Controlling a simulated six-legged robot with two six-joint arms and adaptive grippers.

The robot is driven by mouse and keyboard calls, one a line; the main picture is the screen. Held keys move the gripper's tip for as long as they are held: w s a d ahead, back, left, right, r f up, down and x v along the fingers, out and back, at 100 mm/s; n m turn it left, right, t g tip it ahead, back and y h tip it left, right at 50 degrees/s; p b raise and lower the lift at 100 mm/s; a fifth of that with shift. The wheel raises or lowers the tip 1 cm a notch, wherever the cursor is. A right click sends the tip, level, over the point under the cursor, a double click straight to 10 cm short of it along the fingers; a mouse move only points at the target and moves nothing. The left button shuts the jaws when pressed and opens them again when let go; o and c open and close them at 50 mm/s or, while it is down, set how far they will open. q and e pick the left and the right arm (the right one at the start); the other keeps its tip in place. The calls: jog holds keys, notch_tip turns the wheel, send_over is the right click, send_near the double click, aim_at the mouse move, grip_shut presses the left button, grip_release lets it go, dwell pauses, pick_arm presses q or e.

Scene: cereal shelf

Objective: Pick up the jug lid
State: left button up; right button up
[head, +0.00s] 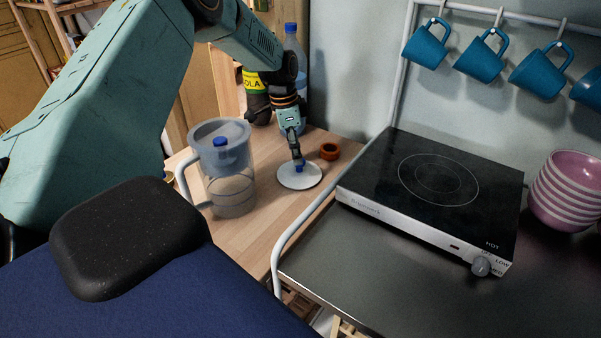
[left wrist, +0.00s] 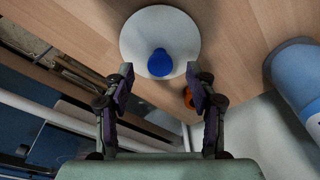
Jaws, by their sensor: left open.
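The jug lid (head: 300,179) is a white disc with a blue knob, lying flat on the wooden table to the right of the jug. In the left wrist view the lid (left wrist: 160,38) lies just beyond my fingertips. Its blue knob (left wrist: 160,62) lines up with the gap between the fingers. My left gripper (head: 297,160) is right above the knob in the head view. In the left wrist view its fingers (left wrist: 160,80) are apart with nothing between them. The clear jug (head: 231,185) stands left of the lid with a grey top and blue piece. My right gripper is not in view.
A small orange-brown ring-shaped object (head: 329,151) sits behind the lid. Bottles (head: 291,50) stand at the back. A white rail runs along the table's right edge, beside a black hot plate (head: 430,185). Pink striped bowls (head: 568,190) and hanging blue mugs (head: 480,60) are further right.

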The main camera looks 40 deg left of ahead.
aim_at(299, 168)
pick_arm(q)
jog(key=shift+w+d+f, duration=0.3)
jog(key=shift+d+f, duration=0.05)
jog(key=shift+f, duration=0.25)
jog(key=shift+w+d+f, duration=0.25)
jog(key=shift+d+f, duration=0.05)
jog(key=shift+f, duration=0.3)
jog(key=shift+s+a+f, duration=0.2)
jog(key=shift+a+f, duration=0.05)
jog(key=shift+f, duration=0.25)
jog(key=shift+s+a+f, duration=0.15)
jog(key=shift+a+f, duration=0.1)
jog(key=shift+f, duration=0.25)
jog(key=shift+w+d, duration=0.3)
jog(key=shift+w, duration=0.05)
jog(key=shift+w+d, duration=0.1)
jog(key=shift+d, duration=0.05)
jog(key=shift+c, duration=1.1)
jog(key=shift+s+a, duration=0.35)
jog(key=c, duration=0.5)
jog(key=shift+w+d, duration=0.2)
grip_shut()
